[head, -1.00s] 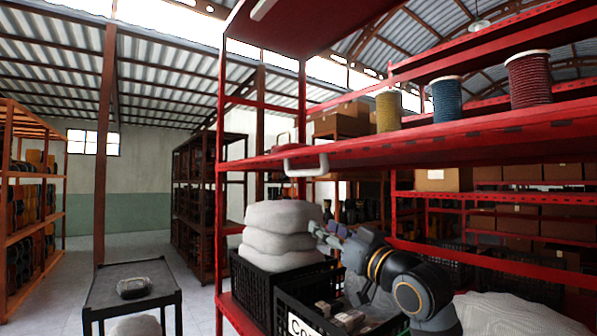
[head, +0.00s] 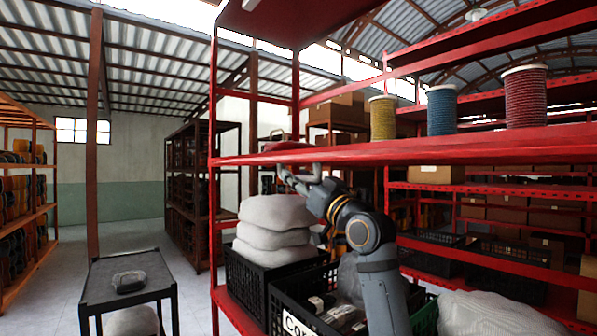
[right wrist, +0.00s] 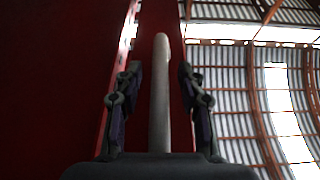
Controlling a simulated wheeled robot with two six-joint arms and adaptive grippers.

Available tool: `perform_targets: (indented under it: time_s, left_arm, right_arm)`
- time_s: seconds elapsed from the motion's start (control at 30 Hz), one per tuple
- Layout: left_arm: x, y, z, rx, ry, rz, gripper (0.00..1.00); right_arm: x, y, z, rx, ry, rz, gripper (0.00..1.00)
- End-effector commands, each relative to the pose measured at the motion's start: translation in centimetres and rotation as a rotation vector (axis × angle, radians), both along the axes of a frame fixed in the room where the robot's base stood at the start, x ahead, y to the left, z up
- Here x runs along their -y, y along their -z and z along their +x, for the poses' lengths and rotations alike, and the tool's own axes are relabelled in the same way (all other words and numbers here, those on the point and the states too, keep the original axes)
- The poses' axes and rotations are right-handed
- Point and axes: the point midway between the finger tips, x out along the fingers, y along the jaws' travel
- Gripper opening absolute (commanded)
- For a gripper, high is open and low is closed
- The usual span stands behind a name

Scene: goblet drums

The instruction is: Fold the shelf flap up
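The shelf flap (head: 450,150) is the long plain red panel along the front of the red rack, below the thread spools. Its pale handle (head: 284,176) is at the panel's left part, partly hidden by my right gripper (head: 300,178). In the right wrist view, the handle bar (right wrist: 160,95) stands between the two fingers of my right gripper (right wrist: 159,92), with a gap on each side. The gripper is open around the bar. A dark red surface (right wrist: 60,80) fills the left of that view. My left gripper is not in view.
Yellow (head: 382,118), blue (head: 441,110) and red (head: 525,97) spools stand on the shelf above the panel. Stacked white sacks (head: 275,225) and black crates (head: 300,300) sit below my right arm. A dark side table (head: 100,285) stands at left.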

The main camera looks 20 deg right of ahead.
Motion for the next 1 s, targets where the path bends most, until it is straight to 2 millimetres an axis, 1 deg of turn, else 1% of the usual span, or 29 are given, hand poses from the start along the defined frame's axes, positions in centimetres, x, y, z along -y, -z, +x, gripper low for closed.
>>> perform_targets:
  time_s: [0.27,0.57,1.0]
  left_arm:
    - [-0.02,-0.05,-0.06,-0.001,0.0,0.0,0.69]
    - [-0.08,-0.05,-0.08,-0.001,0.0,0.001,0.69]
    - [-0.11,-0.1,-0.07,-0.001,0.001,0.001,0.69]
  right_arm:
    - [-0.1,-0.03,0.22,0.0,0.0,0.0,0.39]
    - [-0.09,-0.03,0.19,0.0,0.0,0.0,0.0]
    - [0.12,-0.08,0.2,-0.002,0.001,0.005,0.0]
